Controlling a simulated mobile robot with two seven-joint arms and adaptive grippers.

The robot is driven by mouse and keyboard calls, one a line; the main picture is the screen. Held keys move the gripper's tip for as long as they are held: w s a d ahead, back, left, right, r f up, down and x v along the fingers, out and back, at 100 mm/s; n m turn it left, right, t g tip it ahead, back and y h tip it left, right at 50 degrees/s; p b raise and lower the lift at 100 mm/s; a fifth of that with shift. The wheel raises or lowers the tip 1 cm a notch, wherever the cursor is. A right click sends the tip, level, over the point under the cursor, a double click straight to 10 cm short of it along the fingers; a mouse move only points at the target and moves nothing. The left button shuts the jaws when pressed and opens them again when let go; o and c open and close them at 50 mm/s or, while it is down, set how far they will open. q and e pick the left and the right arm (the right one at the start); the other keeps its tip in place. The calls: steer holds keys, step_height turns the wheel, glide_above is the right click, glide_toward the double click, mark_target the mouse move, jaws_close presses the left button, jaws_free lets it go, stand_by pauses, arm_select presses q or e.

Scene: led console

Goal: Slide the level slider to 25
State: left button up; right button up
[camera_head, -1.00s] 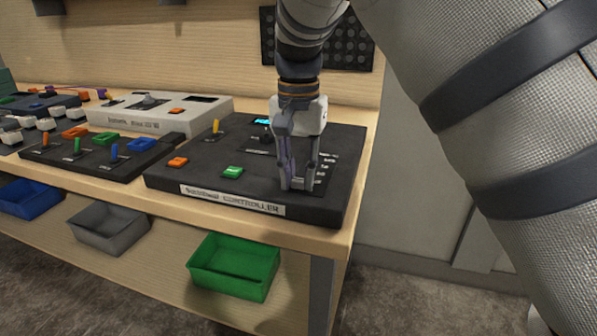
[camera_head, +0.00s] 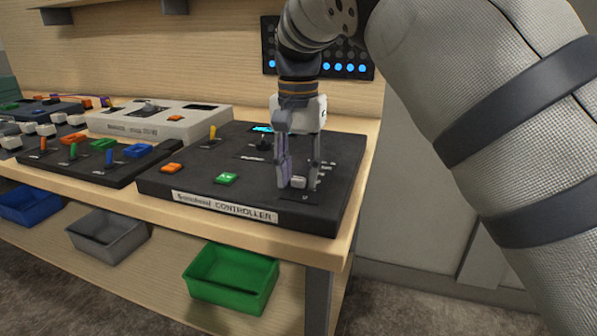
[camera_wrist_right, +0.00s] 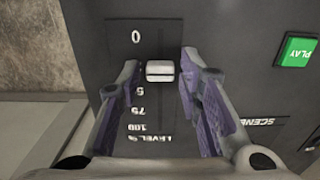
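The level slider's light grey knob (camera_wrist_right: 160,71) sits in the right wrist view between the printed 0 and the 50 mark, about where 25 falls. The 25 label itself is hidden. In the head view the knob (camera_head: 298,182) shows between my right fingertips, near the front right of the black console (camera_head: 245,190). My right gripper (camera_head: 298,178) points down and straddles the knob. In the wrist view its two purple-padded fingers (camera_wrist_right: 161,72) stand apart, with a small gap visible on each side of the knob. My left gripper is not in view.
A green PLAY button (camera_wrist_right: 297,49) lies to the right in the wrist view. An orange button (camera_head: 172,169) and a yellow lever (camera_head: 212,134) are farther left on the console. A dark panel (camera_head: 345,50) on the back wall has a row of blue lights lit.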

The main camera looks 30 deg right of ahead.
mark_target(298, 178)
step_height(298, 178, up, 12)
stand_by(0.6)
